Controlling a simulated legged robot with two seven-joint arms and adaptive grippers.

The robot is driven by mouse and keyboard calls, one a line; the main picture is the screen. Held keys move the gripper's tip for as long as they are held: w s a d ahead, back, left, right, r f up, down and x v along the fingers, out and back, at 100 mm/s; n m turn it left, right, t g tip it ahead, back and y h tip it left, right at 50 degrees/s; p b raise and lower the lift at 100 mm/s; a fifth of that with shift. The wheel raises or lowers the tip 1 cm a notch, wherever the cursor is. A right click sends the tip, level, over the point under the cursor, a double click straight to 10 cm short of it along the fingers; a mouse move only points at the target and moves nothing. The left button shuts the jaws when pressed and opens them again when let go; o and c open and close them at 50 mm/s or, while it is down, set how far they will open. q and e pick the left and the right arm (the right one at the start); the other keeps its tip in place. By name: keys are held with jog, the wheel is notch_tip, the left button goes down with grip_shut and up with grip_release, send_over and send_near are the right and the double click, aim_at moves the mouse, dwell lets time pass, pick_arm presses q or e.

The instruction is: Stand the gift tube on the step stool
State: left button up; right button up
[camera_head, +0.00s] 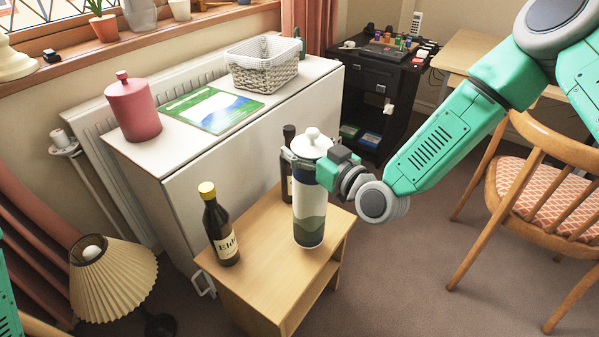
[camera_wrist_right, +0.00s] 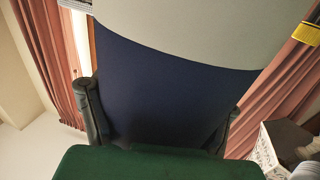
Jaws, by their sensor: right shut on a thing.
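The gift tube (camera_head: 309,212) is a tall cylinder with a white knobbed lid, a dark blue band and green hill shapes. It stands upright over the right part of the wooden step stool (camera_head: 262,243); its base appears at the top board, though I cannot tell whether it fully rests there. My right gripper (camera_head: 314,164) is shut around the tube's upper part, below the lid. In the right wrist view the tube's dark blue side (camera_wrist_right: 160,80) fills the space between the two fingers. My left gripper is out of view.
A dark labelled bottle (camera_head: 221,230) stands on the stool's left part. Another dark bottle (camera_head: 288,160) is partly hidden behind the tube. A white cabinet (camera_head: 225,150) stands behind. A pleated lamp (camera_head: 112,280) is at left, a wooden chair (camera_head: 530,190) at right.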

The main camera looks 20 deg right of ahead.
jog(key=shift+a+f, duration=0.25)
jog(key=shift+a, duration=0.2)
jog(key=f, duration=0.1)
jog(key=f+b, duration=0.1)
jog(key=f, duration=0.1)
jog(key=shift+a, duration=0.25)
jog(key=shift+d+f, duration=0.1)
jog(key=shift+f, duration=0.1)
jog(key=shift+d, duration=0.3)
jog(key=o, duration=1.7)
jog(key=shift+d, duration=0.1)
jog(key=shift+a, duration=0.3)
jog(key=shift+s, duration=0.4)
pick_arm(q)
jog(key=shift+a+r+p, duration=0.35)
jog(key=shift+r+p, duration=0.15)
jog(key=shift+p, duration=0.65)
pick_arm(e)
jog(key=v, duration=1.1)
jog(key=shift+s+d, duration=0.15)
jog(key=shift+d, duration=0.1)
